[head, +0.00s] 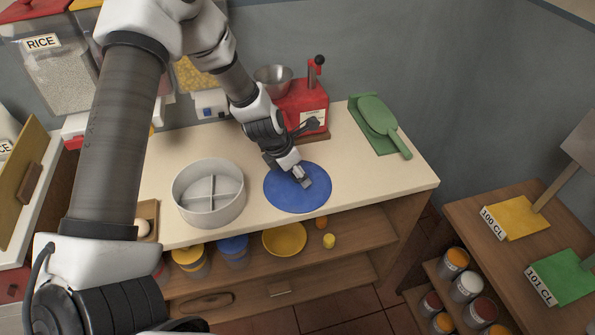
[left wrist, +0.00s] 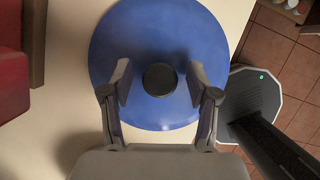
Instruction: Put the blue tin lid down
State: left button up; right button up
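The blue tin lid (head: 284,200) lies flat on the cream counter, close to its front edge. In the left wrist view the lid (left wrist: 125,40) has a round black knob (left wrist: 160,80) at its middle. My left gripper (head: 304,181) is over the lid. In the left wrist view its fingers (left wrist: 160,84) are open, one on each side of the knob, with a gap on both sides. My right gripper is in neither view. The round white tin with inner dividers (head: 209,222) stands open to the left of the lid.
A red machine with a metal bowl (head: 296,102) stands behind the lid. A green board with a scoop (head: 375,125) lies at the back right. Clear counter lies right of the lid. Yellow and blue tubs and a yellow bowl (head: 285,240) sit on the shelf below.

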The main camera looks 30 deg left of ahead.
pick_arm(q)
jog(key=p+v, duration=1.2)
jog(key=p, duration=0.2)
jog(key=s+d+f+m+g, duration=0.1)
jog(key=s+d+f+m, duration=0.2)
jog(key=s+m, duration=0.5)
jog(key=s+d+f+m+g+y, duration=0.1)
jog(key=s+d+f+m, duration=0.3)
jog(key=s+m, duration=0.4)
jog(key=s+d+f+m+g+y, duration=0.1)
jog(key=s+f+m, duration=0.4)
jog(key=m, duration=0.9)
jog(key=s+d+g, duration=0.1)
jog(key=s+d, duration=0.1)
jog(key=s, duration=0.1)
jog(key=shift+d+f, duration=0.2)
jog(key=shift+f, duration=0.1)
notch_tip(320, 180, down, 7)
jog(key=b, duration=0.7)
